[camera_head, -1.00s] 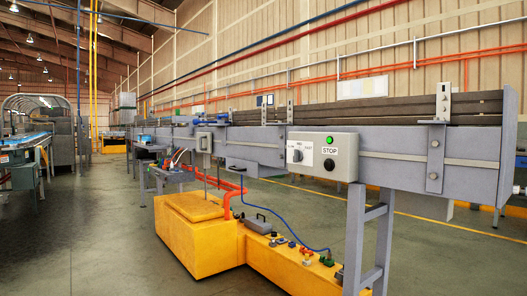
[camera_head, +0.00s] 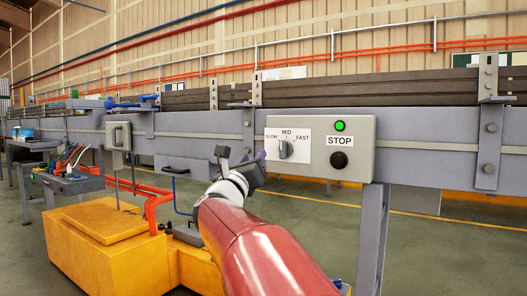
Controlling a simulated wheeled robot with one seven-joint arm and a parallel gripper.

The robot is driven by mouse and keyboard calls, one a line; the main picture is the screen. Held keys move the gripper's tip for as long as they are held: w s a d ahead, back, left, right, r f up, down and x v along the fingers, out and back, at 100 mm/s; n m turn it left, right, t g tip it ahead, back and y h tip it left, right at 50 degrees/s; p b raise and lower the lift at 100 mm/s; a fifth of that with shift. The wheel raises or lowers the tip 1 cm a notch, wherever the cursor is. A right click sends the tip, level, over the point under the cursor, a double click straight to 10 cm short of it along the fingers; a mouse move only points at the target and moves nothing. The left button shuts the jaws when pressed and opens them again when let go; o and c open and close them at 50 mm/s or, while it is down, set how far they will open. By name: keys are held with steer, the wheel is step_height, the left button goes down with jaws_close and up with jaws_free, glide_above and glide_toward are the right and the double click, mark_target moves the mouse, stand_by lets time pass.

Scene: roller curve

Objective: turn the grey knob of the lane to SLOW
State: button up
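The grey knob (camera_head: 286,150) sits on a white label plate marked SLOW at left, MID at top and FAST at right. The plate is on the left half of a grey control box (camera_head: 358,132) fixed to the lane's side. The knob looks turned near MID, though its pointer is small. My gripper (camera_head: 240,157) is left of and a little below the knob, apart from it in the picture. My red arm reaches up to it from the bottom. The fingers are small and partly hidden by the wrist, so their opening is unclear. Nothing is seen held.
A lit green lamp (camera_head: 340,126) and a black STOP button (camera_head: 339,160) are right of the knob on the same box. The grey conveyor rail (camera_head: 418,150) runs across the view. A yellow base (camera_head: 105,245) and a tool-laden cart (camera_head: 68,183) stand at lower left.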

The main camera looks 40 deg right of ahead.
mark_target(281, 144)
steer(key=d+r+m+g+h, duration=0.1)
steer(key=d+m, duration=0.1)
steer(key=d, duration=0.1)
steer(key=d+r+m+g+h+p, duration=0.1)
steer(key=d+m, duration=0.1)
steer(key=d, duration=0.1)
steer(key=w+d+r+m+g+p, duration=0.1)
steer(key=d+m+g, duration=0.1)
steer(key=d, duration=0.2)
steer(key=shift+r+h, duration=0.1)
steer(key=shift+h, duration=0.3)
jaws_close()
